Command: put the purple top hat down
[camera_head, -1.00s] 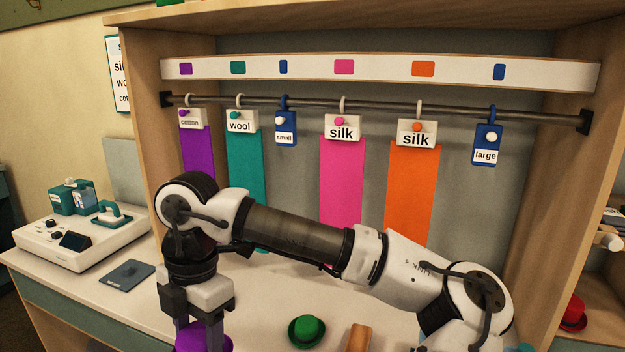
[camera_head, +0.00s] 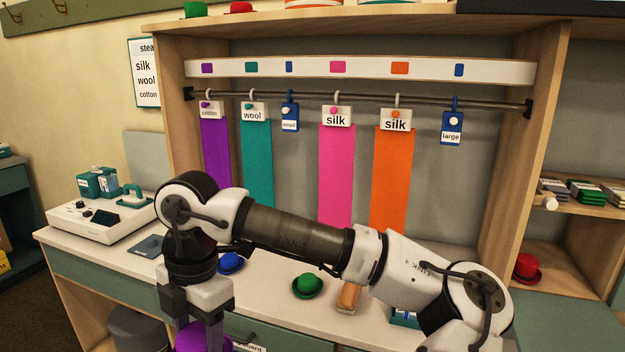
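The purple top hat (camera_head: 203,338) is at the bottom edge of the head view, directly below my gripper (camera_head: 197,325). Only part of the hat shows, and its lower part is cut off by the frame. The gripper's fingers reach down to the hat and appear shut on it. The hat is in front of the counter's front face in the picture. I cannot see whether anything is under it.
On the counter (camera_head: 275,312) are a blue hat (camera_head: 231,263), a green hat (camera_head: 307,285) and a brown block-like item (camera_head: 348,298). A white machine (camera_head: 95,222) stands at left. Coloured cloths hang from a rail (camera_head: 350,100). A red hat (camera_head: 527,268) sits in a right shelf.

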